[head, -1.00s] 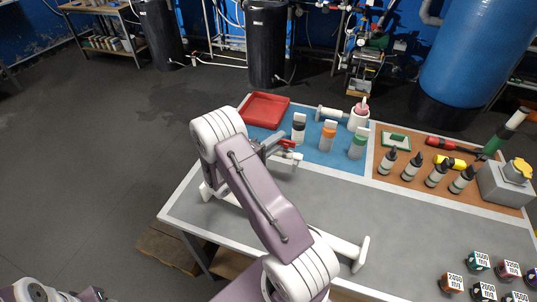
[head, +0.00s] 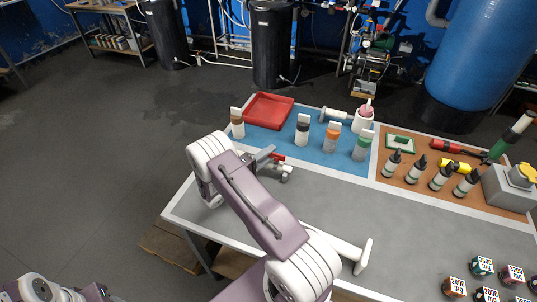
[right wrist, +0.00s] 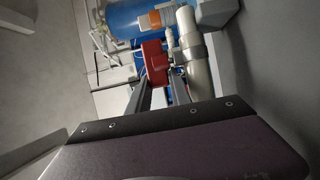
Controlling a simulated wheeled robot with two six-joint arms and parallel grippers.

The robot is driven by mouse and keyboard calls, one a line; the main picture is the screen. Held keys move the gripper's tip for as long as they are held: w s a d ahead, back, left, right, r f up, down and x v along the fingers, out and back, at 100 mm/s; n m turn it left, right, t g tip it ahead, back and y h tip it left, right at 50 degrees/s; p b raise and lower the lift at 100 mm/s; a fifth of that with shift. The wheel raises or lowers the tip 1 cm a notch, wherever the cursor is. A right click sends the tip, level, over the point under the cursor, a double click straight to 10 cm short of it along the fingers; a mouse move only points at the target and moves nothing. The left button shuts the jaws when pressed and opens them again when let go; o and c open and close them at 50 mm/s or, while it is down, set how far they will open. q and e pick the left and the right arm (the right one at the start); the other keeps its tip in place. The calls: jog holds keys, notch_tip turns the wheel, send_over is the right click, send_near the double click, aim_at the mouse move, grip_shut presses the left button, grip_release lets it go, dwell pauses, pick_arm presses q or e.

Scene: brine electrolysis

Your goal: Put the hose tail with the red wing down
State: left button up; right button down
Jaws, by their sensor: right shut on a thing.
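The hose tail is a pale grey tube (right wrist: 190,42) with a red wing (right wrist: 153,62), in the right wrist view. My right gripper (right wrist: 153,85) is shut on the red wing, with the tube alongside its fingers. In the head view my right gripper (head: 268,160) is over the grey part of the table, just in front of the blue mat. The red wing (head: 278,157) and part of the tube (head: 287,171) show at its tips. I cannot tell whether the tube touches the table. My left gripper is out of view.
A red tray (head: 268,110) and several capped bottles (head: 331,137) stand on the blue mat (head: 310,160) behind the gripper. Dropper bottles (head: 416,168) stand on the brown mat at right. The grey middle (head: 400,215) is clear.

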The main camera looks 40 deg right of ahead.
jog(key=c, duration=1.2)
grip_release()
jog(key=shift+f, duration=0.1)
jog(key=shift+o, duration=0.2)
jog(key=a+b, duration=0.1)
jog(key=a, duration=0.6)
jog(key=shift+s+a, duration=0.25)
jog(key=o, duration=0.9)
jog(key=shift+s+a, duration=0.1)
jog(key=shift+s, duration=0.05)
